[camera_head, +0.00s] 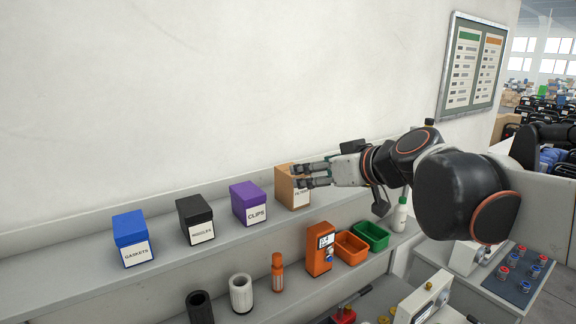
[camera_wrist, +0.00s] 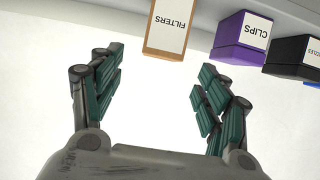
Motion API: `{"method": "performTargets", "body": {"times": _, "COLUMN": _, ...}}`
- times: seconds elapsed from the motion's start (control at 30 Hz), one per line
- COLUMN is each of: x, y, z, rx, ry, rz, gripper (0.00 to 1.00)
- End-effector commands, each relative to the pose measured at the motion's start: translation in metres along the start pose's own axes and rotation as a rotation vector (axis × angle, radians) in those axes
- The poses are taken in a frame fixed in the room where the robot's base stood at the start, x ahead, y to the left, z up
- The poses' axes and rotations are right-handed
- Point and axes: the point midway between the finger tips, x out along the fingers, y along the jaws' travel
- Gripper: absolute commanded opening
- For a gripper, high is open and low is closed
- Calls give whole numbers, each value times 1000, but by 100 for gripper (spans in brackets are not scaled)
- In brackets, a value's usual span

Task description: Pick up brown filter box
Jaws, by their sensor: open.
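The brown filter box (camera_head: 286,188) stands upright on the upper shelf at the right end of a row of boxes, its label partly covered by my gripper in the head view. In the wrist view the brown filter box (camera_wrist: 167,28) shows at the top centre with its "FILTERS" label upside down. My gripper (camera_head: 300,176) reaches in from the right, close to the box. In the wrist view my gripper (camera_wrist: 160,85) has its fingers spread wide, with nothing between them; the box lies ahead of the gap, beyond the fingertips.
A purple clips box (camera_head: 248,203) stands beside the filter box, then a black box (camera_head: 195,220) and a blue gaskets box (camera_head: 132,239). Below are an orange device (camera_head: 320,249), orange bin (camera_head: 351,248), green bin (camera_head: 372,236) and white bottle (camera_head: 399,215). A wall rises behind the shelf.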

Motion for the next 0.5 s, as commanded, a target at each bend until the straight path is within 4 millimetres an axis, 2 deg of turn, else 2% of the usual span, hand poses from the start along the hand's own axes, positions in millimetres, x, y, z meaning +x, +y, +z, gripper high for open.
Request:
{"method": "performTargets", "body": {"times": 0.17, "x": 12, "y": 1, "z": -7, "rx": -5, "ry": 7, "rz": -2, "gripper": 69}}
{"method": "performTargets", "body": {"times": 0.5, "x": 66, "y": 0, "z": -7, "rx": -5, "ry": 6, "rz": -2, "gripper": 69}}
